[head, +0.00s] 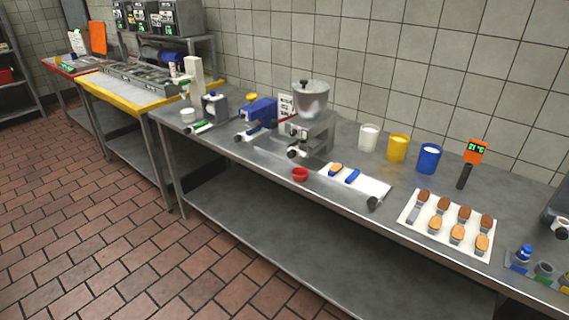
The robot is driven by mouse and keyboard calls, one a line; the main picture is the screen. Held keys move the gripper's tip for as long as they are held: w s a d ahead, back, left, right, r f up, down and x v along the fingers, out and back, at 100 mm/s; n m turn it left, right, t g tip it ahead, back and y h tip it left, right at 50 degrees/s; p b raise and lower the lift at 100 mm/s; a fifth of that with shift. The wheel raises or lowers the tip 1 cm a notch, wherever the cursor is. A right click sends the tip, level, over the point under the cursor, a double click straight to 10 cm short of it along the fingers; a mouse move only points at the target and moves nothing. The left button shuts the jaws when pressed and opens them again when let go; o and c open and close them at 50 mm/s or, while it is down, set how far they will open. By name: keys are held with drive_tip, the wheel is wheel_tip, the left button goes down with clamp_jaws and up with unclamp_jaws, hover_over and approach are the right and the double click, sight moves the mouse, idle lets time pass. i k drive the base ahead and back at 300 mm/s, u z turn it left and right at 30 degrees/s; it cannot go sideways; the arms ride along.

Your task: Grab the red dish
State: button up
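The red dish (300,174) is a small round bowl. It sits upright on the long steel table (225,146), close to the front edge. It stands in front of the grey hopper machine (311,127) and just left of a white board (372,185). Nothing touches it that I can make out. My gripper is not in view.
White, yellow (398,148) and blue (429,158) cups stand behind the board. A white tray of several biscuits (408,214) lies to the right. A blue machine (258,113) stands left of the hopper. The tiled floor (140,240) in front is clear.

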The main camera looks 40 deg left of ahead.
sight(300, 174)
drive_tip(key=u, duration=0.75)
drive_tip(key=i, duration=1.05)
drive_tip(key=u, duration=1.4)
drive_tip(key=i, duration=0.35)
drive_tip(key=u, duration=0.45)
